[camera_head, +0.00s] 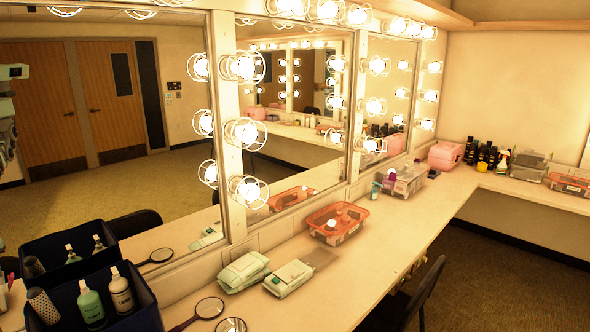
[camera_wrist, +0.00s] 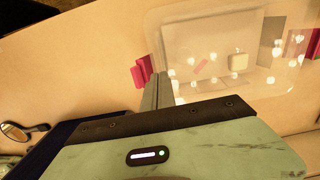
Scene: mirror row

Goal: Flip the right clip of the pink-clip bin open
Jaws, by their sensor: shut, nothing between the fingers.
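The pink-clip bin (camera_wrist: 215,25) shows in the wrist view as a clear, see-through box with a reflective lid, seen from above. One pink clip (camera_wrist: 139,73) is at its left side and another pink piece (camera_wrist: 314,45), probably the other clip, is at the right picture edge. My gripper (camera_wrist: 158,88) is shut and empty, its grey fingers beside the left-hand clip; I cannot tell whether they touch it. The lid's glare hides whether either clip is open. I cannot pick out this bin or my gripper in the head view.
A dark blue caddy (camera_head: 145,306) with bottles and a hand mirror (camera_head: 209,308) stand at the counter's near end. Wipe packs (camera_head: 290,279), an orange tray (camera_head: 330,238) and a clear bin (camera_head: 412,182) line the mirror wall. A chair (camera_head: 428,290) stands at the counter's front.

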